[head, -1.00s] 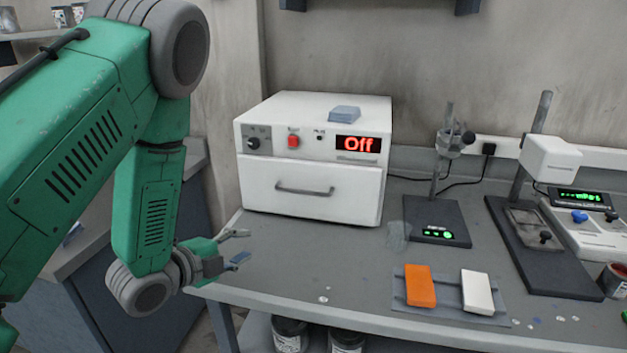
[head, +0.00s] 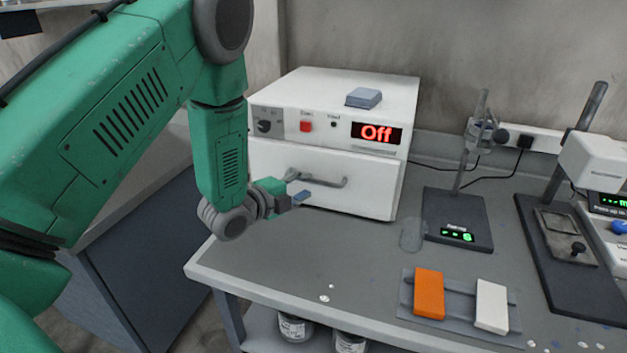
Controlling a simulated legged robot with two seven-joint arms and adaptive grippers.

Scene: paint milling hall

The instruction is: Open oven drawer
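The white oven (head: 345,95) stands on the grey bench, its red display reading "Off". Its drawer (head: 360,192) looks shut, with a grey bar handle (head: 330,181) across the front. My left gripper (head: 301,187) is in front of the drawer, at the left part of the handle, pointing right. Its fingers are spread apart, one near the handle's left end and one lower. The gripper covers part of the handle's left side; I cannot tell whether it touches. My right gripper is not in view.
To the right are a dark stand (head: 458,220) and another instrument stand (head: 570,260). An orange block (head: 429,293) and a white block (head: 491,305) lie on a grey tray (head: 408,310). The bench before the drawer is mostly clear.

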